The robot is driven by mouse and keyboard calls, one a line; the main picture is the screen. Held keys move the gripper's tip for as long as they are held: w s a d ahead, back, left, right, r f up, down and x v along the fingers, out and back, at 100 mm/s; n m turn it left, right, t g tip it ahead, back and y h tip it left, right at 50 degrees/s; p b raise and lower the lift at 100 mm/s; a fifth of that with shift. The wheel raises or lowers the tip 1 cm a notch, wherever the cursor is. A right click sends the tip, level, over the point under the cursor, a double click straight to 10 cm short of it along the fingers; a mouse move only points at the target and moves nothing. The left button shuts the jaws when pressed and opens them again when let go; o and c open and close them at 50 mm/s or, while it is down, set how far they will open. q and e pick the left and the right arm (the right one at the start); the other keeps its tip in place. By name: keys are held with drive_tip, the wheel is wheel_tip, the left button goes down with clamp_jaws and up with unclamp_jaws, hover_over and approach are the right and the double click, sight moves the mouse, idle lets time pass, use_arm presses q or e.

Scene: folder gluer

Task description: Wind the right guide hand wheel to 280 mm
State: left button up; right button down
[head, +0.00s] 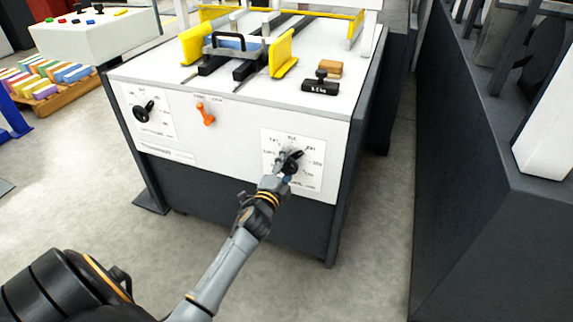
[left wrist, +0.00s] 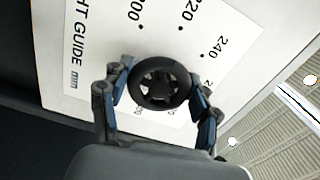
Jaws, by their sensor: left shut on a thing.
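The right guide hand wheel (head: 296,157) is a small black wheel on a white dial plate (head: 308,181) at the right of the machine's front panel. The left wrist view shows the wheel (left wrist: 160,84) close up, with "240" and "220" among the printed marks. My left gripper (head: 286,168) is shut on the wheel. Its two fingers grip opposite sides of the rim in the left wrist view (left wrist: 161,97). I cannot make out the pointer, and some of the scale is hidden by the wheel and fingers. My right gripper is not in view.
A second black knob (head: 146,108) and an orange lever (head: 206,114) sit left on the same panel. Yellow guides (head: 283,52) and a black block (head: 320,86) stand on top. A dark machine side (head: 480,230) rises at the right, with clear floor between.

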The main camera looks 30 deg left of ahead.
idle(0.3)
use_arm(q)
drive_tip(key=o, duration=1.2)
drive_tip(key=shift+c, duration=0.2)
drive_tip(key=v, duration=1.2)
drive_tip(key=shift+f, duration=0.1)
